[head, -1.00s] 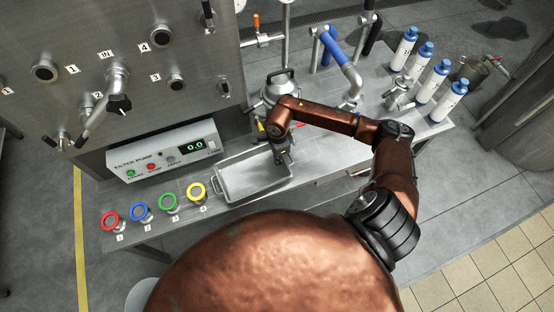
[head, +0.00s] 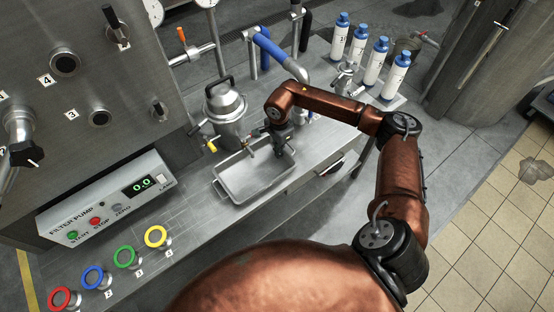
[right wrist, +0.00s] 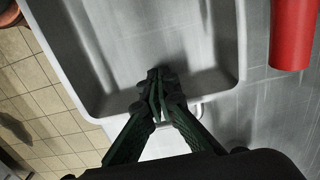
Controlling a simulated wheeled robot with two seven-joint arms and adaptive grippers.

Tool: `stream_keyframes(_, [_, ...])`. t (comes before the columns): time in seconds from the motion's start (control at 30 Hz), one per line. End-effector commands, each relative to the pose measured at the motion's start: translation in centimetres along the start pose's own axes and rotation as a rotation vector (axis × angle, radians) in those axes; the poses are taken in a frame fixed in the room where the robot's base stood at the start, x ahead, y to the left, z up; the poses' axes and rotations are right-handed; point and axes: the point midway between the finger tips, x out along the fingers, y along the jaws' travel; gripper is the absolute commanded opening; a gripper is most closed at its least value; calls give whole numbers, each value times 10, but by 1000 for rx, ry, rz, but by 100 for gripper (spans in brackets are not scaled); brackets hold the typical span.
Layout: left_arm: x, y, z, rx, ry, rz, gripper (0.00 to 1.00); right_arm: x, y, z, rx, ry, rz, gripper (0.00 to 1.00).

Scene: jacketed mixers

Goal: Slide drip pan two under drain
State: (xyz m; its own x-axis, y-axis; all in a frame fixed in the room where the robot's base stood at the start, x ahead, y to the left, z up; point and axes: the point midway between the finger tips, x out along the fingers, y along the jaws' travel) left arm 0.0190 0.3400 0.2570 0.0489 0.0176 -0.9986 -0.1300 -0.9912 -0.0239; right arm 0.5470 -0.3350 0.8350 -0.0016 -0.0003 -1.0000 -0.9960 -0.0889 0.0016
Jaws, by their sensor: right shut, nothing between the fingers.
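The drip pan (head: 226,186), a shallow grey rectangular tray, lies on the metal bench in front of the lidded steel vessel (head: 225,108). My right gripper (head: 279,146) is shut and empty, pointing down at the pan's far right part. In the right wrist view its closed fingertips (right wrist: 157,82) overlap the end wall of the pan (right wrist: 235,45); I cannot tell whether they touch it. A small loop handle sits on that end. A small outlet with a yellow tip (head: 211,146) shows by the pan's far left side; I cannot tell whether it is the drain. My left gripper is out of view.
The filter pump box (head: 110,205) and several coloured rings (head: 156,237) are to the left on the bench (head: 190,215). A blue-handled pipe (head: 272,46) and several white bottles (head: 376,62) stand at the back right. A red cylinder (right wrist: 292,35) is beside the pan.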

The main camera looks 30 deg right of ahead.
Motion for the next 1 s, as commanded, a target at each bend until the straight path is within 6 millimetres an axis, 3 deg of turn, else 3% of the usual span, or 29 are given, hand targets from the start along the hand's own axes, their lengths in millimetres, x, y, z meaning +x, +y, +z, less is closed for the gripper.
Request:
stream_keyframes(0.2, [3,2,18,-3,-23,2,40,-1,1,-17,3,1,0,0])
stream_keyframes(0.53, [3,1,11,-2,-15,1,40,-1,2,-17,5,0,-1,0])
stream_keyframes(0.67, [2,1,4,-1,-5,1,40,-2,2,-9,5,-1,-2,0])
stream_keyframes(0.83, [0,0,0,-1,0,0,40,-2,4,17,10,-2,-2,0])
stream_keyframes(1.0, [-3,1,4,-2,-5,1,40,-42,4,16,17,2,-6,0])
